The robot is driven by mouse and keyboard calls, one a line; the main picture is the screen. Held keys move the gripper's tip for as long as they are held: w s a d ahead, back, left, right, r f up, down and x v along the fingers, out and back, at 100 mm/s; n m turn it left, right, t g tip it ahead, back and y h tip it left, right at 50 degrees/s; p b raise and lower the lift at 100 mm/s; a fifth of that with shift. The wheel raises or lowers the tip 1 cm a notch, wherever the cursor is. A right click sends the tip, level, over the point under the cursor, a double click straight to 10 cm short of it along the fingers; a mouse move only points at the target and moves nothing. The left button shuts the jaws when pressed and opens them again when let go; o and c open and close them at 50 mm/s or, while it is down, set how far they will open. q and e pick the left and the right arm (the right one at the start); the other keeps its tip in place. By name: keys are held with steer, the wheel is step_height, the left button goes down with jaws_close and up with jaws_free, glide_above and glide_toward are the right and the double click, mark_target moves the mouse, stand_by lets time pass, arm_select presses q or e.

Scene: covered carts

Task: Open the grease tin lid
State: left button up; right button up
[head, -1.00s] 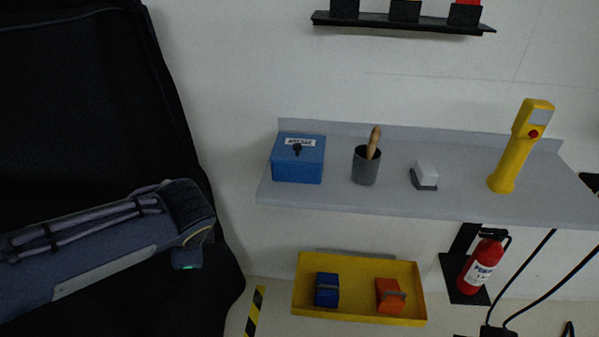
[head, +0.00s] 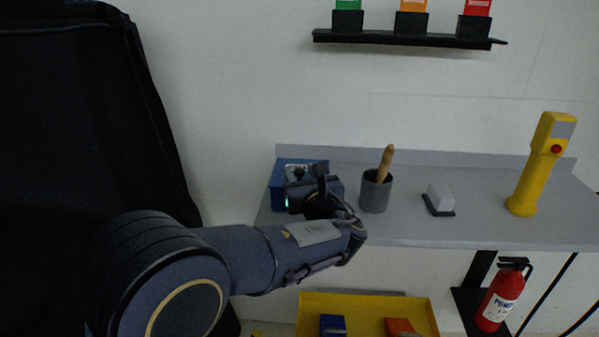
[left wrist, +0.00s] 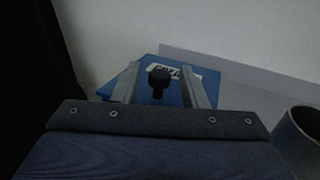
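The blue grease tin (head: 277,196) stands at the left end of the grey shelf, its lid down. In the left wrist view its blue lid (left wrist: 207,86) carries a white label (left wrist: 163,71) and a black knob (left wrist: 159,82). My left gripper (head: 311,172) is at the tin, covering much of its front and right side in the head view. In the left wrist view its two fingers (left wrist: 160,85) are apart, one on each side of the knob, with gaps showing. Whether the fingertips reach down around the knob I cannot tell. My right gripper is out of view.
A grey cup (head: 376,194) with a wooden-handled tool stands just right of my left gripper. A small white-and-black block (head: 439,198) and a yellow handheld device (head: 536,170) stand farther right on the shelf (head: 480,228). A yellow tray (head: 368,304) is below.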

arm_select(q)
steer(key=shift+w+a, duration=0.25)
steer(key=shift+w, duration=0.4)
jaws_close()
steer(key=r+p, duration=0.1)
steer(key=p, duration=0.3)
steer(key=r+g+p, duration=0.1)
steer(key=p, duration=0.3)
steer(key=w+r+g+p, duration=0.1)
steer(key=r+p, duration=0.1)
steer(key=p, duration=0.2)
steer(key=shift+m+h, duration=0.4)
steer(key=w+r+g+p, duration=0.1)
steer(key=g+p, duration=0.1)
steer(key=p, duration=0.5)
steer(key=w+r+m+g+p, duration=0.1)
steer(key=p, duration=0.6)
steer(key=shift+w+g+h, duration=0.25)
steer(key=shift+g+h, duration=0.15)
steer(key=shift+w+f+p, duration=0.15)
steer(key=shift+p, duration=0.8)
